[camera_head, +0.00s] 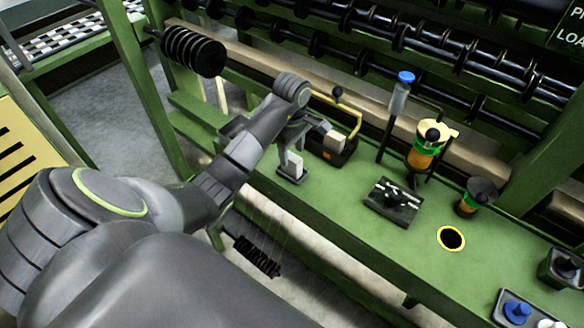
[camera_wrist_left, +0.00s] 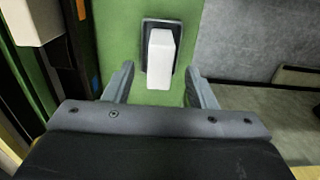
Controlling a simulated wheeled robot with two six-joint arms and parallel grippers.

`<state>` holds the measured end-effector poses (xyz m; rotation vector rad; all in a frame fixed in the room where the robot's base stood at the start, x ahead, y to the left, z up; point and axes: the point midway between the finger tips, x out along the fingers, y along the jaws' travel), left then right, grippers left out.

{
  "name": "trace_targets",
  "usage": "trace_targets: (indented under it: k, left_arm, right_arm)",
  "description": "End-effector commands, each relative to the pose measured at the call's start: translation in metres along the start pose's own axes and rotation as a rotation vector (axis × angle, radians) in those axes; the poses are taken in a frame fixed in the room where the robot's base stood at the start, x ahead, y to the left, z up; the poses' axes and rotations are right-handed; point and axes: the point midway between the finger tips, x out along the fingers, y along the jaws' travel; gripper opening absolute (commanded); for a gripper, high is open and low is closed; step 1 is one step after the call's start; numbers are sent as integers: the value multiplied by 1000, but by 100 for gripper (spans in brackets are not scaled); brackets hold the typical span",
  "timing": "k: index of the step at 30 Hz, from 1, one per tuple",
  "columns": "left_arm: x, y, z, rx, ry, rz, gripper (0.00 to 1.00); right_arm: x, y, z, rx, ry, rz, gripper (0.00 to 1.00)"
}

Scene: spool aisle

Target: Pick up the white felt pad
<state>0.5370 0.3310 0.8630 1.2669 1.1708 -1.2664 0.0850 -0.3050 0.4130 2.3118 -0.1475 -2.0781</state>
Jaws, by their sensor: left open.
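The white felt pad (camera_head: 295,165) stands upright as a small white block in a dark shallow holder (camera_head: 291,178) on the green bench. In the left wrist view the pad (camera_wrist_left: 160,57) shows between the two fingers, with the holder's dark rim (camera_wrist_left: 147,24) around it. My left gripper (camera_head: 291,148) is open above the pad, one finger on each side of it. The wrist view shows gaps between the fingers (camera_wrist_left: 160,72) and the pad. I cannot tell how far down the fingertips reach. My right gripper is in neither view.
A black toolbox with a yellow handle (camera_head: 354,116) and a pale block (camera_head: 333,141) stands close to the right of the gripper. A black tool block (camera_head: 393,201), a bottle (camera_head: 430,145) and a yellow-rimmed hole (camera_head: 451,238) lie further right. Spool racks run behind.

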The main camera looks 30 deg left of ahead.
Motion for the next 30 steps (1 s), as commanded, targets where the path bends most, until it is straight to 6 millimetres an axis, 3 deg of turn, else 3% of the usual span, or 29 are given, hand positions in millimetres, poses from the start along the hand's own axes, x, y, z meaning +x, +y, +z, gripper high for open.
trace_targets:
  k: [3, 7, 15, 26, 30]
  left_arm:
    - [19, 0, 0, 0, 0, 0, 51]
    - [32, -1, 1, 0, -2, -3, 51]
    - [35, 0, 0, 0, 0, 0, 50]
    - [35, 0, 0, 0, 0, 0, 3]
    - [35, 0, 0, 0, 0, 0, 3]
  right_arm:
    - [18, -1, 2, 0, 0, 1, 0]
    - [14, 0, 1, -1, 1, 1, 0]
    - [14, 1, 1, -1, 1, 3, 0]
    - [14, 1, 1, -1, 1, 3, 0]
    - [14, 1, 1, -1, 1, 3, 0]
